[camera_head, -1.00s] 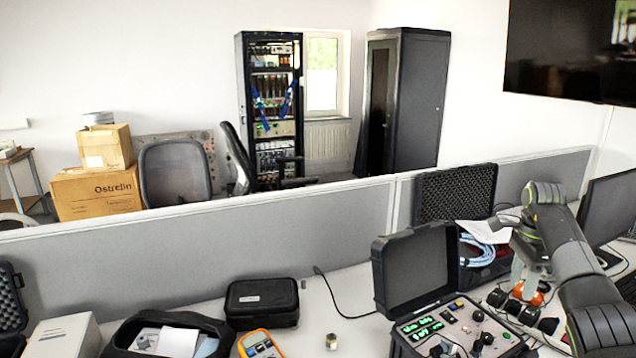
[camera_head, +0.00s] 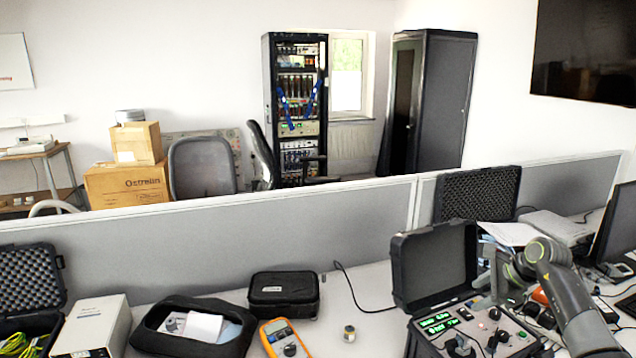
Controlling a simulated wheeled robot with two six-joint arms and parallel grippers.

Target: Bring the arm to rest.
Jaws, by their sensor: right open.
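My right arm comes in from the lower right, and its gripper (camera_head: 503,284) hangs over the right part of the open black calibrator case (camera_head: 432,262), in front of the lid's right edge. The gripper is open, with nothing seen between its fingers. Whether it touches the case's panel I cannot tell. The panel (camera_head: 470,330) shows green lit displays, knobs and buttons. My left gripper is not in view.
An orange multimeter (camera_head: 284,338), a small cylinder (camera_head: 349,333), a black zipped case (camera_head: 284,294) and an open black bag (camera_head: 193,327) lie on the desk. A monitor (camera_head: 617,222) and an orange item (camera_head: 540,296) are at right. A grey partition (camera_head: 300,230) runs behind.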

